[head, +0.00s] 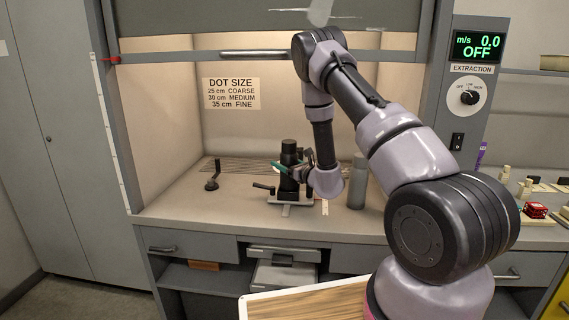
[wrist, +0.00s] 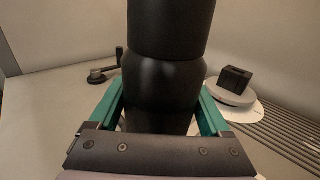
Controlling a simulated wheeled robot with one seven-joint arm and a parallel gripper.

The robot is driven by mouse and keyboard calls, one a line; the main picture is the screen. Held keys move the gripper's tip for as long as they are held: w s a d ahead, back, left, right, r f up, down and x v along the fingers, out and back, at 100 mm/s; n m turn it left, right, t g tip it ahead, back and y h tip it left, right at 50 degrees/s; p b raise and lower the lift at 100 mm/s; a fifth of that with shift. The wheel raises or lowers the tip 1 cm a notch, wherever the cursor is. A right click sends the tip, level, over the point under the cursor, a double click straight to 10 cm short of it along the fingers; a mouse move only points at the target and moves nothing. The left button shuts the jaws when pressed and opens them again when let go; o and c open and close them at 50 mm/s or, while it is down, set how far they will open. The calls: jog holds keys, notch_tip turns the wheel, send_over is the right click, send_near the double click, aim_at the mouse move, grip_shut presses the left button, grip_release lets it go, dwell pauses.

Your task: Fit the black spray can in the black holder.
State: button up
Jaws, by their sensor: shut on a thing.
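The black spray can (head: 289,157) stands upright above the worktop of the hood. My gripper (head: 287,166) is shut on it, with green fingers at its sides. In the wrist view the black body (wrist: 165,85) fills the middle between the two green fingers (wrist: 160,112). Below the can in the head view is a dark upright part that looks like the black holder (head: 288,187), on a pale metal foot with a lever at its left. The can is in line with it, but I cannot tell how far it sits inside. The can's lower end is hidden.
A small black post with a lever (head: 212,178) stands to the left, also seen in the wrist view (wrist: 103,76). A grey cylinder (head: 357,182) stands to the right. A black block on a grey disc (wrist: 234,83) lies behind, near a slotted grille. The front left worktop is clear.

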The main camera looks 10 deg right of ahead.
jog(key=shift+f, duration=0.75)
dwell(0.6)
jog(key=o, duration=1.2)
jog(key=shift+v, duration=2.65)
jog(key=shift+a, duration=0.1)
